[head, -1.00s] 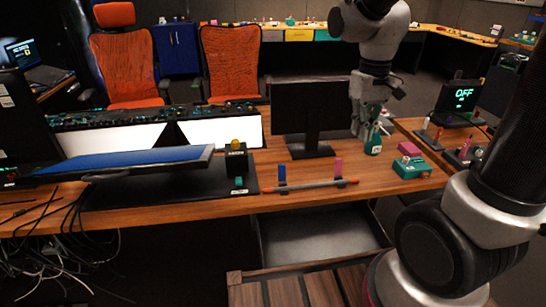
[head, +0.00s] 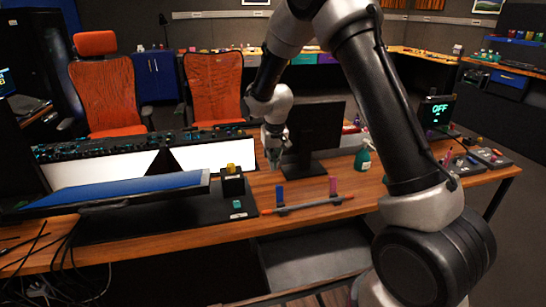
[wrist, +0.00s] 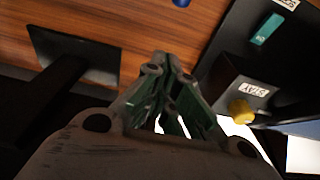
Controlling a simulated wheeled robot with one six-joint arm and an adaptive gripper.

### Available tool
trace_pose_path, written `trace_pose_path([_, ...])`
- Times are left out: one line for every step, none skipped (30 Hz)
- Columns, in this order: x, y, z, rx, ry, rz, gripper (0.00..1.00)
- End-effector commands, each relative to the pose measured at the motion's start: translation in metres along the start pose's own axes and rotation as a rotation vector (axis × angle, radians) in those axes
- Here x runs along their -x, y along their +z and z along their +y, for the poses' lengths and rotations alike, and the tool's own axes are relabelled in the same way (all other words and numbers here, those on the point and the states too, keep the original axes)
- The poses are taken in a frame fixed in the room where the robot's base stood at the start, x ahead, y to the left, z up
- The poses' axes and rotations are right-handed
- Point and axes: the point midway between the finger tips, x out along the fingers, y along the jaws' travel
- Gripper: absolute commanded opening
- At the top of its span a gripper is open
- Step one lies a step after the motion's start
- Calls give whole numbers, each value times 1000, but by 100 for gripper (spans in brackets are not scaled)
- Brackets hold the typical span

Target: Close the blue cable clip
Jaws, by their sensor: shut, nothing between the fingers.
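The blue cable clip (head: 279,194) stands upright at the front edge of the wooden table, beside the left part of a grey and orange cable (head: 310,204). In the wrist view a small blue piece (wrist: 181,3), likely this clip, is cut off at the top edge. My gripper (head: 273,160) is behind and above the clip in the head view, pointing down, apart from it. In the wrist view my gripper (wrist: 170,65) has its green-sided fingers together, with nothing held.
A pink clip (head: 332,186) stands to the right on the same cable. A black box with a yellow button (head: 231,169) and a teal piece (head: 237,204) are left of the clip. A dark monitor (head: 316,130) stands close right of my gripper. A green bottle (head: 363,155) is farther right.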

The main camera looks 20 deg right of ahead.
Motion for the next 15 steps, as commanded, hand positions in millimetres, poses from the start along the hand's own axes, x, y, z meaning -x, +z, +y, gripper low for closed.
trace_pose_path([-13,1,0,0,1,-4,0])
trace_pose_path([-19,1,0,0,1,-4,0])
trace_pose_path([-28,1,0,0,1,-4,0])
trace_pose_path([-34,1,0,1,1,-4,0])
trace_pose_path([-41,1,0,1,1,-4,0])
trace_pose_path([-48,1,0,1,1,-4,0])
trace_pose_path([-54,2,0,1,1,-4,0])
trace_pose_path([-48,7,0,2,0,0,0])
trace_pose_path([-44,14,0,1,-1,0,0])
trace_pose_path([-43,18,0,1,0,-1,0])
trace_pose_path([-42,22,0,1,-1,0,0])
trace_pose_path([-40,26,0,2,-1,0,0])
trace_pose_path([-39,29,0,2,-1,0,0])
trace_pose_path([-39,31,0,2,-1,0,0])
trace_pose_path([-38,34,0,2,0,-1,0])
